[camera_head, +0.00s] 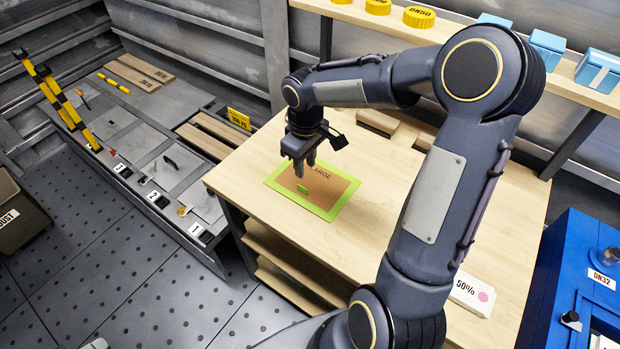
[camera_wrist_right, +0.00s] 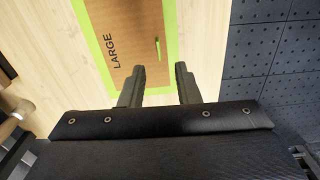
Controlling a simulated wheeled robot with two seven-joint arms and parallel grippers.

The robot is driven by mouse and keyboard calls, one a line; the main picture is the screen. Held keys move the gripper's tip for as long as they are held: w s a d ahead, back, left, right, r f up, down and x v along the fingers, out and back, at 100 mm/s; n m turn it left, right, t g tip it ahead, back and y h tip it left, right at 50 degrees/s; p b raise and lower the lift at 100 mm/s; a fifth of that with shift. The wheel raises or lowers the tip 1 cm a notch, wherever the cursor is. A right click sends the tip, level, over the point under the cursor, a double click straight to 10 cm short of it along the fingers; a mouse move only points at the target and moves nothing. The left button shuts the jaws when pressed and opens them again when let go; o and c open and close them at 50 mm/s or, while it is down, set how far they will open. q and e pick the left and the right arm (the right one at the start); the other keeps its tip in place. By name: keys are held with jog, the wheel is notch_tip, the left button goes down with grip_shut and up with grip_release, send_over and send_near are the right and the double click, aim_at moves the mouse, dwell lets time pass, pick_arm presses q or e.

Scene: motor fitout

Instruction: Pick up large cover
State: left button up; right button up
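The large cover (camera_head: 325,189) is a flat brown panel marked LARGE, lying on the wooden table (camera_head: 400,170) inside a bright green border. A small green handle (camera_head: 303,190) stands on it. In the right wrist view the cover (camera_wrist_right: 130,40) fills the upper middle, with its handle (camera_wrist_right: 158,48) just beyond the fingertips and between their lines. My right gripper (camera_head: 304,168) points down above the cover, near the handle. Its fingers are apart and empty in the wrist view (camera_wrist_right: 160,70). My left gripper is not in view.
Brown blocks (camera_head: 377,121) lie at the table's back, partly behind my right arm. A shelf above holds yellow DN50 parts (camera_head: 419,17) and blue boxes (camera_head: 547,46). A 50% card (camera_head: 472,293) lies front right.

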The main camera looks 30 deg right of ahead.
aim_at(302, 187)
jog(key=shift+n, duration=0.3)
jog(key=f, duration=0.3)
jog(key=w+f, duration=0.1)
jog(key=f, duration=0.5)
jog(key=shift+w+f+p, duration=0.2)
jog(key=shift+f+p, duration=0.05)
jog(key=shift+p, duration=0.15)
grip_shut()
